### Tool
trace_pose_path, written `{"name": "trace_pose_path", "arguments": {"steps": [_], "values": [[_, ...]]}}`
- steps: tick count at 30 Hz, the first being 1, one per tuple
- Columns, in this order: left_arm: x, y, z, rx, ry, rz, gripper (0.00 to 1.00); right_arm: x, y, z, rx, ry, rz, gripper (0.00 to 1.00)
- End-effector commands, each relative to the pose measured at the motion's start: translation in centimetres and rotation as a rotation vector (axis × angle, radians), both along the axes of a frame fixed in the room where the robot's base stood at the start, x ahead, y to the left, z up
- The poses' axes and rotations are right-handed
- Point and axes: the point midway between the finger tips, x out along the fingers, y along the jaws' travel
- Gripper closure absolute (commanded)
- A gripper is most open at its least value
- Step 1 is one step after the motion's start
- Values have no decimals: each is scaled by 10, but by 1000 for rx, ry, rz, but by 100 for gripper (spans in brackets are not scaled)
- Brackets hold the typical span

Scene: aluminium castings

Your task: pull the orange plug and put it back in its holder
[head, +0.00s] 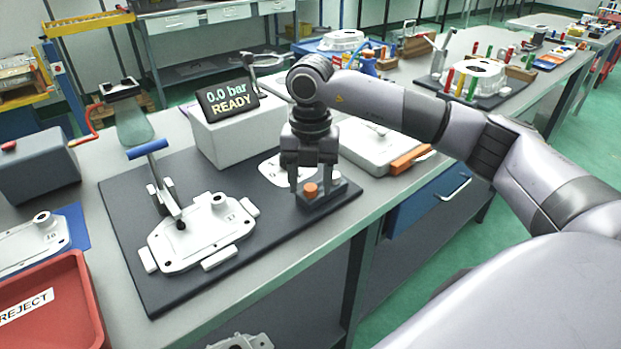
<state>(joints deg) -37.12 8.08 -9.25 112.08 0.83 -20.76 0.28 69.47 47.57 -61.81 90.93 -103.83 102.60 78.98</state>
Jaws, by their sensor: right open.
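The orange plug (310,189) stands upright in a small dark grey holder block (340,190) at the right end of the dark mat. My right gripper (309,186) points straight down over it. Its jaws are open, with one finger on each side of the plug; I cannot tell whether they touch it. A light casting (205,232) lies on the mat to the left, beside a clamp with a blue handle (148,149). My left gripper is not in view.
A grey box with a display reading "0.0 bar READY" (229,100) stands behind the mat. A flat pale case (375,146) and an orange-handled item (410,159) lie right of the gripper. A red REJECT bin (88,300) is at the front left.

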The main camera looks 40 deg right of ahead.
Motion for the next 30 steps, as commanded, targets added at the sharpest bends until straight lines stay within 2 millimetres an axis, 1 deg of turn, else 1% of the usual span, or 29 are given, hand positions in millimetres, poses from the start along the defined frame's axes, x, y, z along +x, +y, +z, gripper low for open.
{"name": "trace_pose_path", "arguments": {"steps": [2,6,10,15,20,30], "values": [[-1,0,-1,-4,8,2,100,0,0,0,0,0,0,46],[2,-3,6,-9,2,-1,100,1,0,24,0,-5,0,46],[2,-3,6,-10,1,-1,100,1,0,47,1,-5,-1,46],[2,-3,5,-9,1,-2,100,0,0,66,0,-1,0,46],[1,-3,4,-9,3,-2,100,0,0,72,0,0,0,46],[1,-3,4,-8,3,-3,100,0,0,71,0,0,0,46]]}}
